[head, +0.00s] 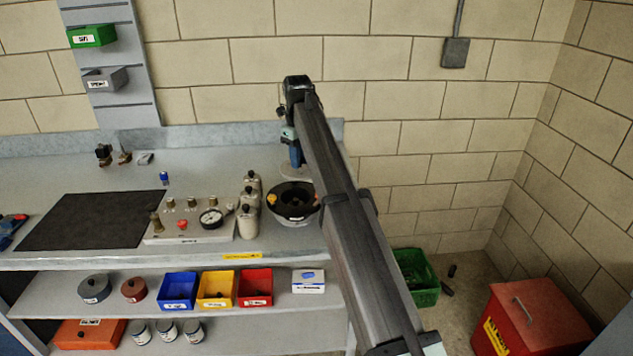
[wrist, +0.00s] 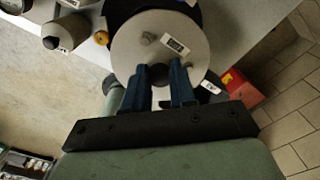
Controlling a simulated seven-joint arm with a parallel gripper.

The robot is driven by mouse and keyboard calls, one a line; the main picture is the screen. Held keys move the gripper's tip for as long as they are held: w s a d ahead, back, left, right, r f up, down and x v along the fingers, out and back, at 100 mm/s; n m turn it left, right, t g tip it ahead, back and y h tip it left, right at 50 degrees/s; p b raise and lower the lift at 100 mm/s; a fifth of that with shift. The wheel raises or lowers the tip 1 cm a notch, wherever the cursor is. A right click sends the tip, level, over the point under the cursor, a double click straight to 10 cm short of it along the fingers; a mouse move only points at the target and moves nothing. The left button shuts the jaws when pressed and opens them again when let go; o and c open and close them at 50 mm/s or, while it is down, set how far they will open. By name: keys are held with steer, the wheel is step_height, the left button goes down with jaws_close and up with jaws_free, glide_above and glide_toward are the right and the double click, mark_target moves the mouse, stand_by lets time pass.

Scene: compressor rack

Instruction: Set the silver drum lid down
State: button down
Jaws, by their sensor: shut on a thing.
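The silver drum lid (wrist: 132,48) is a pale grey disc with a small knob and a white label, and it fills the upper middle of the wrist view. My gripper (wrist: 160,74) has its two blue fingers closed around a dark part at the lid's near side. In the head view my gripper (head: 295,158) is over the right end of the bench, with a sliver of the lid (head: 296,173) below it, partly hidden by my arm. A dark round open drum (head: 287,213) stands just in front; a dark rim (wrist: 118,14) shows behind the lid.
Small grey bottles (head: 247,222) and a gauge panel (head: 188,230) stand left of the drum. A dark mat (head: 88,221) lies farther left. The bench's right edge is close. A green crate (head: 415,275) and a red box (head: 535,318) are on the floor.

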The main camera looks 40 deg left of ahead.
steer(key=w+d+f, duration=0.2)
steer(key=w+f, duration=0.1)
steer(key=w, duration=0.5)
steer(key=w+d+f, duration=0.3)
steer(key=w, duration=0.5)
steer(key=shift+a+f, duration=0.15)
steer(key=shift+f, duration=2.05)
steer(key=shift+a+f, duration=0.15)
steer(key=shift+f, duration=2.05)
steer(key=shift+f, duration=0.1)
steer(key=c, duration=0.9)
jaws_free()
step_height(320, 180, up, 12)
steer(key=shift+r, duration=0.1)
